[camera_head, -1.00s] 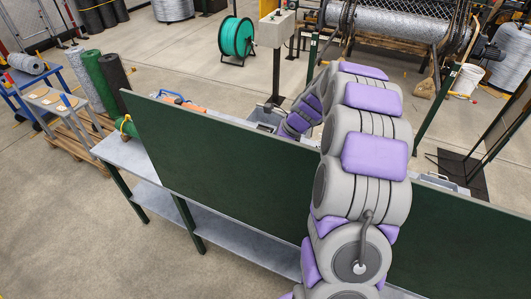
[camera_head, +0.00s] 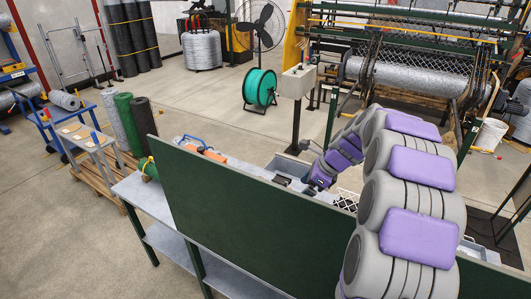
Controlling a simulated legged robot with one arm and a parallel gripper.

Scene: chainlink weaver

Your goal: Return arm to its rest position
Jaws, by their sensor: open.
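My arm, in grey and purple segments, rises at the right of the head view and bends over the dark green panel (camera_head: 250,222). Its far end slopes down to the left behind the panel, over the grey bench (camera_head: 146,203). My gripper (camera_head: 314,185) is small and dark at that end, just above the panel's top edge, and it is open. I see nothing held in it. Its lower part is partly hidden by the panel.
An orange tool (camera_head: 212,155) and a grey bin (camera_head: 287,168) are on the bench near my gripper. A control box on a post (camera_head: 298,82) stands behind. A mesh machine (camera_head: 420,75) fills the back right. Open floor (camera_head: 60,235) lies at left.

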